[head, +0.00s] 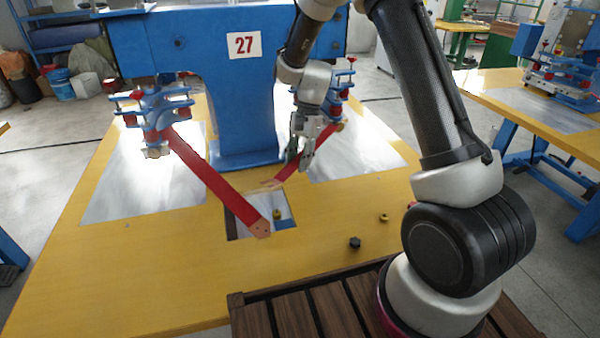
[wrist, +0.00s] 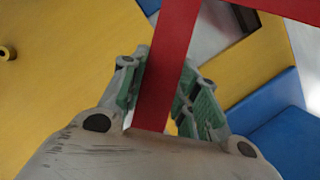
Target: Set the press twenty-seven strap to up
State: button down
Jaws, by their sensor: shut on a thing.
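A second red strap (head: 291,168) slants from the right clamp head down to the left. My gripper (head: 301,156) is shut on this second strap, partway along it. In the wrist view, the held red strap (wrist: 172,60) passes between the green finger pads of my gripper (wrist: 160,95). The gripper hides part of the strap.
A black knob (head: 355,242) and a brass ring (head: 384,217) lie on the yellow table (head: 130,265). Another table with blue equipment (head: 560,85) stands at right.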

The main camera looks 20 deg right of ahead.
jog(key=shift+r+g+y, duration=0.3)
jog(key=shift+r, duration=0.5)
jog(key=c, duration=1)
grip_release()
jog(key=shift+c, duration=0.2)
jog(key=v, duration=1.2)
